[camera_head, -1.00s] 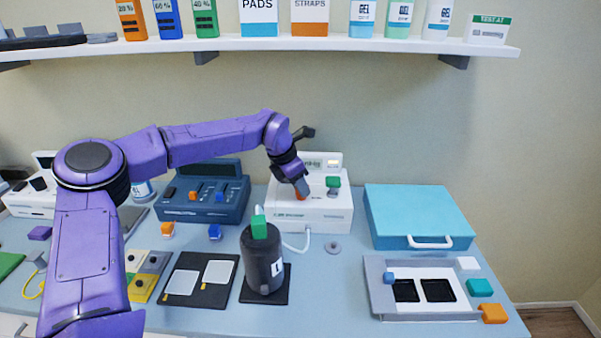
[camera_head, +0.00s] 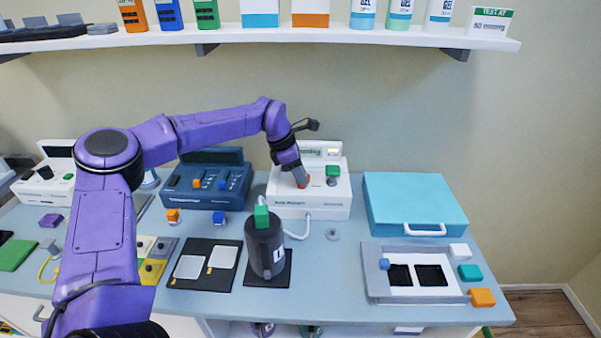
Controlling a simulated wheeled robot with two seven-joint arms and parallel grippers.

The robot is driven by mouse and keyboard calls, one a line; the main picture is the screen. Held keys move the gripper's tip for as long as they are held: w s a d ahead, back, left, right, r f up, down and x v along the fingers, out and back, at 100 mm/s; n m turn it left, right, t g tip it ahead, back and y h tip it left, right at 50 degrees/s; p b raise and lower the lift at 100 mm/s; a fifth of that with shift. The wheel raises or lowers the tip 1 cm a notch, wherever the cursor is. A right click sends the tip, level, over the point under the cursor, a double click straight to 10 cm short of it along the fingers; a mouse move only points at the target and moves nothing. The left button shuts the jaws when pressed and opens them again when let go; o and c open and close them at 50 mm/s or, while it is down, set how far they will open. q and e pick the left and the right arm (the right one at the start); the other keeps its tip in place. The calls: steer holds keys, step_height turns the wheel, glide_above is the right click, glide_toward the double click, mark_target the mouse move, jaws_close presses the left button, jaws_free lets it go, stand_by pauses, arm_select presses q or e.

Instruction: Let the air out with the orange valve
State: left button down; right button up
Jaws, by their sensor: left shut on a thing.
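The orange valve (camera_head: 301,182) is on top of a white pump unit (camera_head: 308,206) at the back middle of the bench. My left gripper (camera_head: 299,178) reaches down onto it from the left and is shut on it. The gripper hides much of the valve, so how far it is turned cannot be told. A green knob (camera_head: 333,172) stands to its right on the same unit, with a small display behind. A white hose (camera_head: 298,232) runs from the unit to a dark cylinder (camera_head: 265,247) with a green top block. My right gripper is not in view.
A blue control unit (camera_head: 208,187) stands left of the pump. A light blue case (camera_head: 413,203) and a grey tray (camera_head: 419,298) are at the right. A loaded shelf (camera_head: 330,36) spans above. Some bench right of the cylinder is clear.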

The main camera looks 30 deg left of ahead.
arm_select(q)
steer(key=shift+r, duration=0.1)
steer(key=c, duration=1.2)
jaws_free()
steer(key=b+v, duration=0.2)
steer(key=v, duration=0.8)
steer(key=shift+r, duration=0.15)
steer(key=shift+s+a, duration=0.1)
